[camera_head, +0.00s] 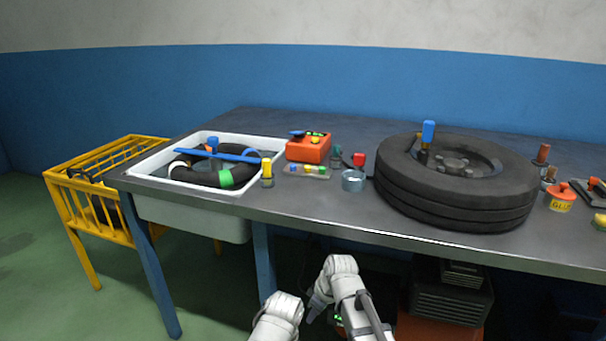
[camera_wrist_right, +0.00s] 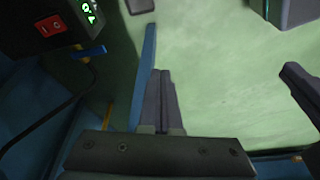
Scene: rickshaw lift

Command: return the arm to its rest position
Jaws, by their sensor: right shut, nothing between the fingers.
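My right arm (camera_head: 345,285) is low in front of the workbench, below its front edge, at the bottom middle of the head view. Its gripper (camera_head: 316,308) points down and shows only in part there. In the right wrist view the two dark fingers (camera_wrist_right: 162,76) lie together, shut, with nothing between them. The green floor lies beyond them. A white arm part of mine (camera_head: 277,317) shows to the left at the bottom edge of the head view. My left gripper's fingers are not seen.
The workbench (camera_head: 320,210) holds a white basin (camera_head: 190,196) with an inner tube (camera_head: 204,178), a red box (camera_head: 308,150) and a large tyre (camera_head: 455,205). A yellow crate (camera_head: 63,209) stands left. A box with a red switch (camera_wrist_right: 52,25) is near my right gripper.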

